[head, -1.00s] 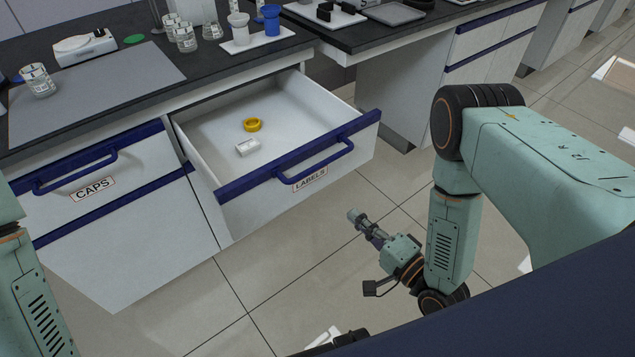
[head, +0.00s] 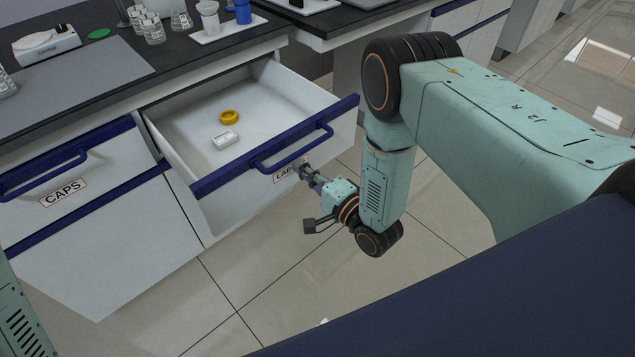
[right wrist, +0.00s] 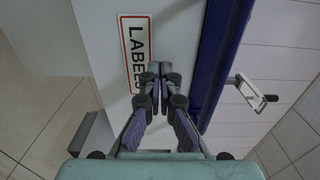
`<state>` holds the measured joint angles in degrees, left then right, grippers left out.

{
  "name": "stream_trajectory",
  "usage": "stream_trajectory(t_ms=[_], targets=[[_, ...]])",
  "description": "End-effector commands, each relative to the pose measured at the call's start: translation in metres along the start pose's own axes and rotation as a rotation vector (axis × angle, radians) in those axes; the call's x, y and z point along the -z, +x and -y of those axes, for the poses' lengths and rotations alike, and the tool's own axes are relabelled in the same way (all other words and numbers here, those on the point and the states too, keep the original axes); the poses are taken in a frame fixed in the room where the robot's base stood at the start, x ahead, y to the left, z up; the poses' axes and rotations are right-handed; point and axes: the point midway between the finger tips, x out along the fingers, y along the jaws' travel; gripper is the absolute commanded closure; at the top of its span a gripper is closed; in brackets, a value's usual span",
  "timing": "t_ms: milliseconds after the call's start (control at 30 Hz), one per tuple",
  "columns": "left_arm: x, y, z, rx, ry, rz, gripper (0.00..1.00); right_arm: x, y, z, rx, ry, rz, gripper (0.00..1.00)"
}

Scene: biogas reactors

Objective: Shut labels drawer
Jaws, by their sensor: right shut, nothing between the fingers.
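The labels drawer (head: 240,195) is pulled out of the bench, with a blue top edge and a blue bar handle (head: 293,150). A yellow ring (head: 229,117) and a small white block (head: 225,140) lie inside it. My right gripper (head: 303,168) is shut and empty at the drawer front, over part of the LABELS sign (head: 285,172). In the right wrist view the shut fingertips (right wrist: 160,72) are beside the sign (right wrist: 137,50), close to the front; I cannot tell whether they touch. My left gripper is not in view; only a piece of my left arm shows.
The CAPS drawer (head: 70,175) beside it on the left is shut. Glass beakers (head: 152,28), a white tray (head: 230,30) with cups and a grey mat (head: 80,90) are on the dark bench top.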

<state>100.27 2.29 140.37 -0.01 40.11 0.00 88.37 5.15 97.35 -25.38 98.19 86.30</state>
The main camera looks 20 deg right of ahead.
Motion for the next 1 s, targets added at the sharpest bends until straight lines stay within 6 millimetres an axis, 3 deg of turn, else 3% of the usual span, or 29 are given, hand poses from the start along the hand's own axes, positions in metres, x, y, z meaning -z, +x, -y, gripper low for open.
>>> stream_trajectory(t_ms=[200,667,867,1000], targets=[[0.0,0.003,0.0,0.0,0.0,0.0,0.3,0.0,0.013,0.0,0.0,0.0,0.0,1.0],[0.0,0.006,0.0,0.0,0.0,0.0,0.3,0.0,0.017,0.0,0.002,-0.001,0.0,1.0],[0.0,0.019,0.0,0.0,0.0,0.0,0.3,-0.001,0.043,-0.001,0.005,-0.002,0.002,1.0],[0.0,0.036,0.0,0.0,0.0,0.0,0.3,-0.001,0.075,-0.003,0.006,-0.003,0.002,1.0]])
